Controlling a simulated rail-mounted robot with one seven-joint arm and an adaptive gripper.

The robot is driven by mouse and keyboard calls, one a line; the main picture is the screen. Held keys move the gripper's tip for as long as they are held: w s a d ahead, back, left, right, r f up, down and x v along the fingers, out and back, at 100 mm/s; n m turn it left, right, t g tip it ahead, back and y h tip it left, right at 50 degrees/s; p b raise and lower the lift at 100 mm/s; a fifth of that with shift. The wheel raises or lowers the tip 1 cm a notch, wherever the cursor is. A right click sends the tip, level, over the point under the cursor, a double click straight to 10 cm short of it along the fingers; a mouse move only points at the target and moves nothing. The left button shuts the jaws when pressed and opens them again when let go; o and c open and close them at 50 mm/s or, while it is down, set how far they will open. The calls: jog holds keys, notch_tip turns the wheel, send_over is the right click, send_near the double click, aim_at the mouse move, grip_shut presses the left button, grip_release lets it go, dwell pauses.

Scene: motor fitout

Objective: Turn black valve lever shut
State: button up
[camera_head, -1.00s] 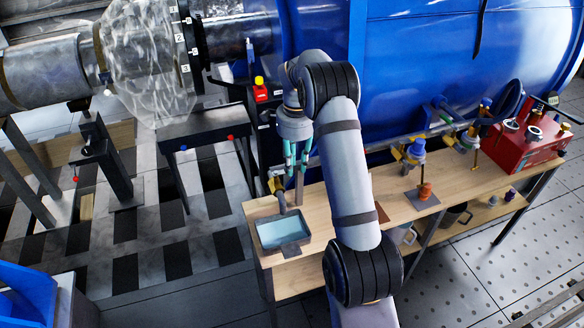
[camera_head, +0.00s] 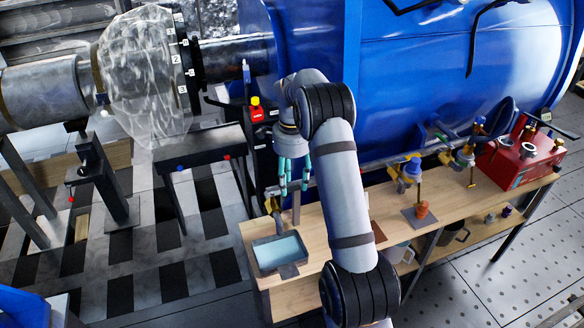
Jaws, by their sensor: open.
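My gripper (camera_head: 293,185) has teal fingers that point down, spread apart with nothing seen between them. It hangs above the left end of the wooden bench, just right of a brass valve (camera_head: 272,204). This valve sits on a pipe over a grey tray (camera_head: 264,263). A black lever on it is too small and dark to make out clearly, and my gripper partly crowds that spot. I cannot tell whether the fingers touch the valve. Two more brass valves with blue tops, a middle one (camera_head: 410,170) and a right one (camera_head: 464,155), stand along the bench's back edge.
The wooden bench (camera_head: 340,225) runs to the right below a large blue motor housing (camera_head: 420,80). An orange item (camera_head: 422,209) stands on a small plate, and a red box (camera_head: 520,160) is at the right end. A red-and-yellow button box (camera_head: 256,110) is behind my gripper.

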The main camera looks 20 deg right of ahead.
aim_at(292, 190)
notch_tip(292, 190, up, 11)
dwell(0.3)
jog(key=shift+f, duration=0.15)
notch_tip(292, 190, down, 12)
jog(key=shift+s+f, duration=0.1)
jog(key=shift+w+r+p, duration=0.25)
jog(key=shift+r+p, duration=0.1)
jog(key=shift+p, duration=0.35)
jog(key=shift+w+f+n+p, duration=0.15)
jog(key=shift+n+p, duration=0.2)
jog(key=shift+n, duration=0.25)
jog(key=shift+w+a, duration=0.1)
jog(key=shift+a, duration=0.05)
